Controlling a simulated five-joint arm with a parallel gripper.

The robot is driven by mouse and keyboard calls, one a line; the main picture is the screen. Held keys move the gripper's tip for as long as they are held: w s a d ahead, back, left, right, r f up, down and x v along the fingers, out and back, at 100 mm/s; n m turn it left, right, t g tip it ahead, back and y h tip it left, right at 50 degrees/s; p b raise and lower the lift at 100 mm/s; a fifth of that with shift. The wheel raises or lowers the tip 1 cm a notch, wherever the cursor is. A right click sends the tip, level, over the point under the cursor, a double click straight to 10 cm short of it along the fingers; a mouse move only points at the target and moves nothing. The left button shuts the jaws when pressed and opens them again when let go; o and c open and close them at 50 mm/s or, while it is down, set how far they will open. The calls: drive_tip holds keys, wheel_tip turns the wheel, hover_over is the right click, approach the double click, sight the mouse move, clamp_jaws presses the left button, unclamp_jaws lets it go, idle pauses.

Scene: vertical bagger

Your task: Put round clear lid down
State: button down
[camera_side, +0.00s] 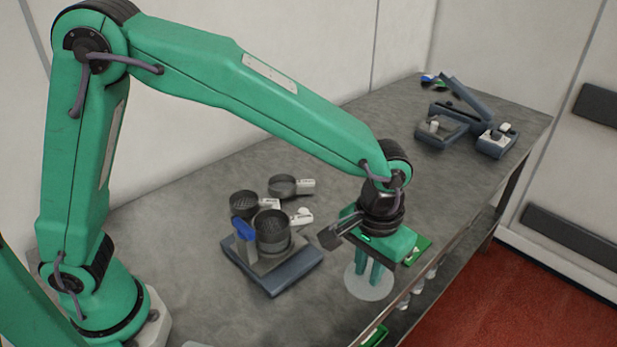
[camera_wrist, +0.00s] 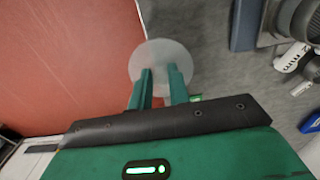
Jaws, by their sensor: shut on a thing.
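The round clear lid (camera_side: 369,288) is a pale translucent disc, low over the table near its front edge. In the side view I cannot tell whether it touches the table. My gripper (camera_side: 374,272) points down with its green fingers on the lid. In the wrist view the lid (camera_wrist: 158,58) lies beyond the fingertips of my gripper (camera_wrist: 162,78), which are shut on it. The lid's knob or grip point is hidden between the fingers.
A dark blue-grey stand (camera_side: 275,273) with a black mesh cup (camera_side: 272,232) is left of my gripper. More mesh cups (camera_side: 284,186) stand behind it. Dark devices (camera_side: 442,128) sit at the far right end. The table edge is close to the lid, with red floor (camera_side: 500,295) beyond.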

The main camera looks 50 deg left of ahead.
drive_tip(key=w+a+f, duration=0.2)
drive_tip(key=w, duration=0.1)
drive_tip(key=w+a+f, duration=0.2)
drive_tip(key=w, duration=0.1)
drive_tip(key=w+a+f, duration=0.2)
drive_tip(key=w, duration=0.1)
drive_tip(key=shift+w+a+f, duration=0.1)
drive_tip(key=shift+w+f, duration=0.05)
drive_tip(key=shift+f, duration=0.2)
drive_tip(key=shift+f, duration=0.1)
drive_tip(key=shift+f, duration=1.9)
drive_tip(key=shift+f, duration=0.1)
drive_tip(key=c, duration=1.3)
unclamp_jaws()
wheel_tip(320, 180, up, 12)
drive_tip(key=shift+r, duration=0.1)
